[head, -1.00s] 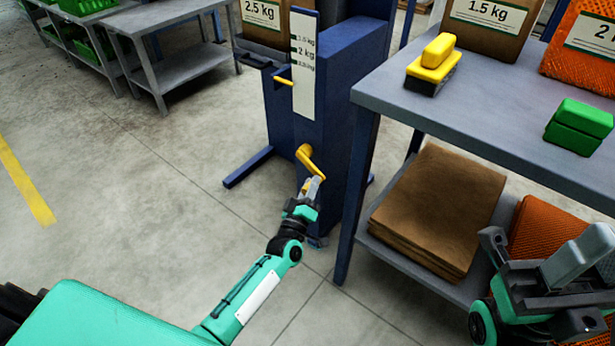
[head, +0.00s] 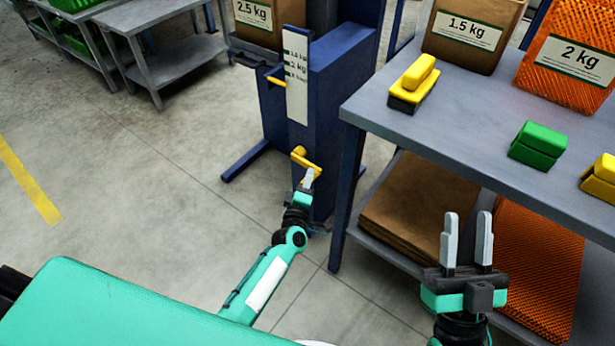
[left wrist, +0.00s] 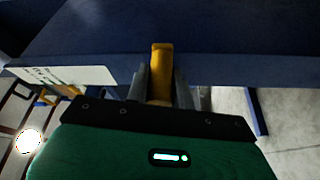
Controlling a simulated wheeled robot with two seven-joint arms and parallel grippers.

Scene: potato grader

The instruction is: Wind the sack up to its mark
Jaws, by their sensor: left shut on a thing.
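The blue winding stand (head: 340,120) holds a brown sack (head: 270,15) labelled 2.5 kg on a dark carrier at its left. A white scale plate (head: 297,105) on its front carries several weight marks. A yellow pointer (head: 277,81) lies close to the lowest mark, seemingly just below it. The yellow crank (head: 304,159) reaches right and slightly down from its hub. My left gripper (head: 308,180) is shut on the crank's handle, which also shows between the fingers in the left wrist view (left wrist: 161,75). My right gripper (head: 467,218) is open and empty before the table.
The grey table (head: 455,130) at right bears a 1.5 kg sack (head: 470,30), an orange 2 kg sack (head: 565,60) and yellow and green blocks. Its lower shelf holds flat brown sacks (head: 405,205) and orange netting (head: 540,265).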

